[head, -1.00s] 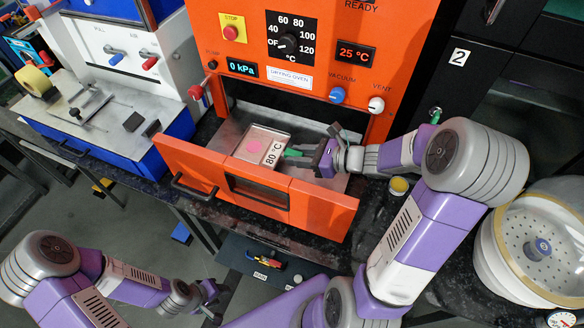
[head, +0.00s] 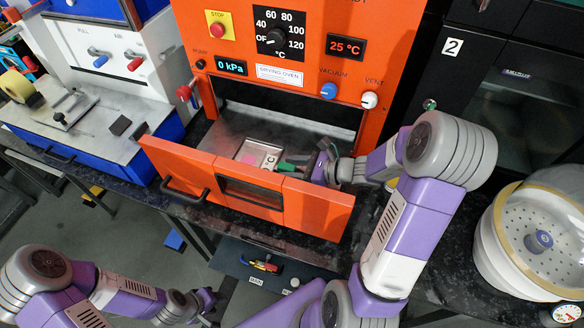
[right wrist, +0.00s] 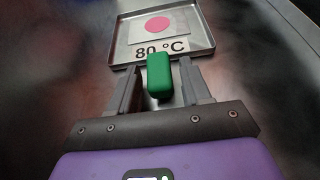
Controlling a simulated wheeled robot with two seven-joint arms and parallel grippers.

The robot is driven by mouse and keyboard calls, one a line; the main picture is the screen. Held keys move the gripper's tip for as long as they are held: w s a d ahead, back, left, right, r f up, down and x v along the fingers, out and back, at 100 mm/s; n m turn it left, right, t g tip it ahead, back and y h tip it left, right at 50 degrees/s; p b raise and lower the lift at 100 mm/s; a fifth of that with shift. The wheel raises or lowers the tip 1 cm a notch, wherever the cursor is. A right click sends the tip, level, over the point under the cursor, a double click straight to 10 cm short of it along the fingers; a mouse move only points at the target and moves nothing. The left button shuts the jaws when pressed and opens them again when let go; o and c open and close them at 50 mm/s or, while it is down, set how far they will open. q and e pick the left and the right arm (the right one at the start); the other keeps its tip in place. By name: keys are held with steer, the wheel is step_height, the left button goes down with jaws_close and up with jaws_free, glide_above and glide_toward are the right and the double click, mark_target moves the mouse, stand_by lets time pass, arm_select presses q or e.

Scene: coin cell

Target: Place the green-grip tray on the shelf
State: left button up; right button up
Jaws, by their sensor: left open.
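The small metal tray (head: 258,153) rests on the oven's metal shelf (head: 222,135), behind the lowered orange door, which hides its near edge. In the right wrist view the tray (right wrist: 120,50) holds a sheet with a pink disc and an "80 °C" label. Its green grip (right wrist: 159,75) points toward me. My right gripper (right wrist: 160,88) has one finger on each side of the green grip, with a narrow gap visible on both sides. In the head view my right gripper (head: 308,170) is inside the oven opening. My left gripper (head: 212,306) is open and empty, low at the left.
The orange oven door (head: 215,185) with its handle stands in front of the shelf. The oven's side wall is close to my right arm. A white round vessel (head: 500,240) stands at the right. The shelf left of the tray is clear.

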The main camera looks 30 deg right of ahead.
steer(key=shift+o, duration=0.5)
steer(key=shift+r, duration=0.1)
steer(key=shift+r, duration=0.15)
steer(key=p+v, duration=0.3)
steer(key=v, duration=0.9)
